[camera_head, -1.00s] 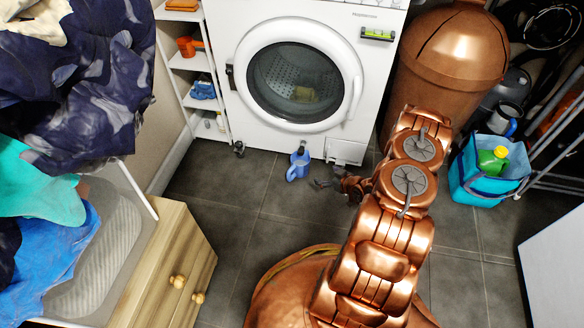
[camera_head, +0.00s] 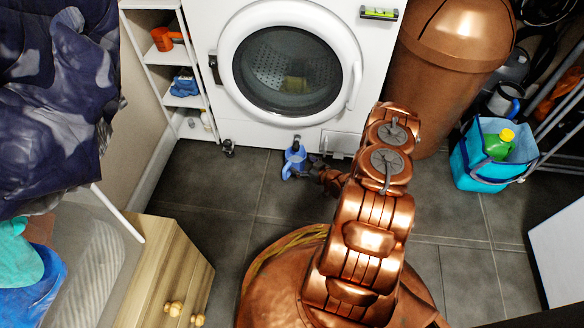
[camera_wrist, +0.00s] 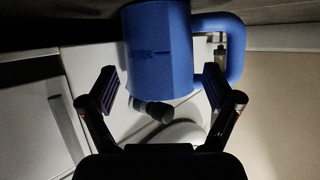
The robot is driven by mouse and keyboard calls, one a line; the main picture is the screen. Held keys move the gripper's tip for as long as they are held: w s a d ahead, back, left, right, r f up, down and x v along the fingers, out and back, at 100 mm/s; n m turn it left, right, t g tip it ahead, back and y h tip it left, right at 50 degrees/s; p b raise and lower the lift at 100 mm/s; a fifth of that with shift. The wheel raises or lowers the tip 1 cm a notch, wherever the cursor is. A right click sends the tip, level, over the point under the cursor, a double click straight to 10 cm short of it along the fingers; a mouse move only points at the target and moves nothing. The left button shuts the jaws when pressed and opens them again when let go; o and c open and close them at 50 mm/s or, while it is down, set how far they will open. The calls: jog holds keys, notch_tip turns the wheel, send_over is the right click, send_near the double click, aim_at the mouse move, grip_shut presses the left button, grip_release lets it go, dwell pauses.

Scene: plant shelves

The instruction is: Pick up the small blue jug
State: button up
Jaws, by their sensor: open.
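The small blue jug (camera_head: 295,163) stands on the dark tiled floor in front of the washing machine. My gripper (camera_head: 310,166) is low beside it, at the jug's right in the head view, and its fingertips are hard to make out there. In the wrist view the jug (camera_wrist: 160,48) fills the top middle, with its handle to the right. My gripper (camera_wrist: 162,88) is open there, one finger at each side of the jug's body; the right finger is close to the handle. I cannot tell whether the fingers touch the jug.
The washing machine (camera_head: 240,112) stands right behind the jug. A copper bin (camera_head: 435,90) and a turquoise caddy (camera_head: 468,165) with a green bottle are to the right. A wooden drawer unit (camera_head: 165,270) is at the lower left. Floor left of the jug is clear.

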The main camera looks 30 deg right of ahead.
aim_at(297, 161)
jog(key=x, duration=0.1)
jog(key=b+x, duration=0.1)
jog(key=shift+w+a+f, duration=0.1)
jog(key=shift+w+f, duration=0.1)
jog(key=shift+f, duration=0.1)
jog(key=shift+w, duration=0.3)
jog(key=shift+c, duration=0.2)
jog(key=c, duration=1)
jog(key=shift+o, duration=0.2)
jog(key=shift+r, duration=0.2)
